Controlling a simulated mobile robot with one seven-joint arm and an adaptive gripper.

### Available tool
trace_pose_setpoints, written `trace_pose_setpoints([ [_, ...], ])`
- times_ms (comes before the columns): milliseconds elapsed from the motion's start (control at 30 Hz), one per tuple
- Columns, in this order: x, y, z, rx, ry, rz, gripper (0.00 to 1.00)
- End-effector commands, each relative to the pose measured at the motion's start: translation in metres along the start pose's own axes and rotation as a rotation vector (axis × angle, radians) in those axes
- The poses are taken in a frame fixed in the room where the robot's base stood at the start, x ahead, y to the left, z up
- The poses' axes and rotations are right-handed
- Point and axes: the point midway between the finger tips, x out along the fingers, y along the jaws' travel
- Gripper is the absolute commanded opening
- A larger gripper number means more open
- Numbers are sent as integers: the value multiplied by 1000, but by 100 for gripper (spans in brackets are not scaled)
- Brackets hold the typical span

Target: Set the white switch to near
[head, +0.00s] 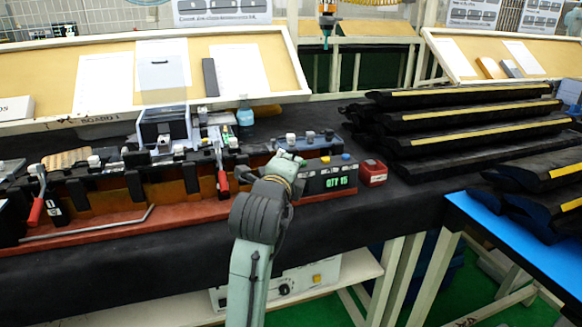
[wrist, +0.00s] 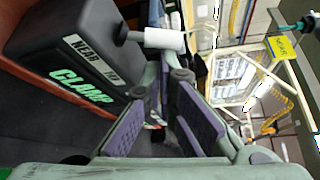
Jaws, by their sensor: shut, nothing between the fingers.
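In the wrist view the white switch (wrist: 163,39) is a short white cylinder on a black stem at the top of a black box (wrist: 40,45). The box carries a white label (wrist: 95,60) reading "NEAR" and further partly legible text, with "CLAMP" in green letters beside it. In the head view my gripper (head: 288,162) is over the fixture on the bench. I cannot single out the white switch there.
A dark box (head: 315,184) with a green "QTY 15" display stands just right of my gripper, beside a red box (head: 373,172). Red-handled clamps (head: 222,180) stand along the fixture to the left. Black trim parts (head: 470,125) are stacked at right.

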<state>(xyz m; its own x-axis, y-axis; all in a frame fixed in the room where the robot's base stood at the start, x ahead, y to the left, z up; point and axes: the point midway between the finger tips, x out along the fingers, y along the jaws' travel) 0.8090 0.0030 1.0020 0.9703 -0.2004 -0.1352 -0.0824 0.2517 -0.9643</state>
Motion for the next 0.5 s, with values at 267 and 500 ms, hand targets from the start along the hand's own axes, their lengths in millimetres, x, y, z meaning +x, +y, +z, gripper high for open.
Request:
trace_pose_setpoints([
  [267, -2, 1, 3, -93, -2, -57, 0],
  [500, -5, 1, 8, -256, -1, -154, 0],
])
